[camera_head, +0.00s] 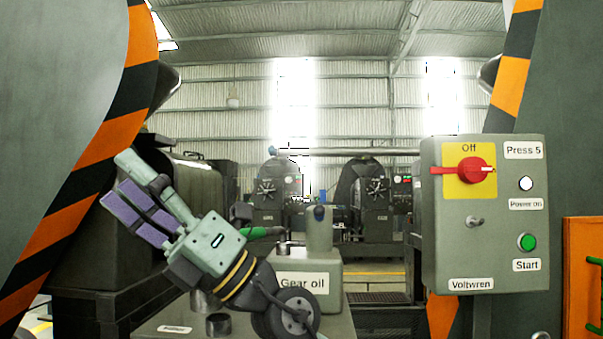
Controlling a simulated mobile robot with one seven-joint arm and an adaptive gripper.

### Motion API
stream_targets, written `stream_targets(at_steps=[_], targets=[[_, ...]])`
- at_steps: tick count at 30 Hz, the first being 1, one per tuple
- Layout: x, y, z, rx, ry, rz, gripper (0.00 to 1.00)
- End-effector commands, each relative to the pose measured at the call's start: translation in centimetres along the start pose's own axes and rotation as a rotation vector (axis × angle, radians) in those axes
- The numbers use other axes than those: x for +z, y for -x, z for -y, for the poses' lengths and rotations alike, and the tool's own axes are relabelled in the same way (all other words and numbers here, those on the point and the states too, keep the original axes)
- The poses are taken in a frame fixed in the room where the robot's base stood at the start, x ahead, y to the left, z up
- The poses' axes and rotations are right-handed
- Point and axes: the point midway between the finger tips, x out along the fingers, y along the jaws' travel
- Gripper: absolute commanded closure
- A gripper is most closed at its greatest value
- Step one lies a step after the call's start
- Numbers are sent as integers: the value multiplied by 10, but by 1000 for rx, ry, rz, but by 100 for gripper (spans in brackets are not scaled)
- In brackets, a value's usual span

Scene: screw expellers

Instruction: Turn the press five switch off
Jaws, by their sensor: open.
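The press five switch is a red rotary handle (466,170) on a yellow plate marked "Off" at its top. Its long end points left, level, not up at the "Off" mark. It sits on a grey control box (440,230) labelled "Press 5" at the right, which also has a white "Power on" lamp (526,183), a green "Start" button (527,242), a small metal knob and a "Voltwren" label. My gripper (138,196) is at the left, well apart from the box, with its fingers pointing up and left. It is open and holds nothing visible.
A grey block labelled "Gear oil" (330,285) stands behind my wrist on a grey surface. Orange and black striped machine edges (75,215) flank the view at left and right. An orange frame (582,280) stands right of the box. Dark machines fill the background.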

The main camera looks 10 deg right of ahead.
Motion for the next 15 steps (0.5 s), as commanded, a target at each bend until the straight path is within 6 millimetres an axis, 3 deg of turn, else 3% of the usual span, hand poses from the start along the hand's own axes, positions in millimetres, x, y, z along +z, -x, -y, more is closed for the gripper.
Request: stream_targets(at_steps=[1,5,8,11,15], targets=[[26,16,1,-100,103,0,36],[85,63,5,-370,328,-8,36],[133,109,-4,-599,482,-5,36],[181,164,-25,-844,617,7,36],[239,247,-82,-1205,770,45,36]])
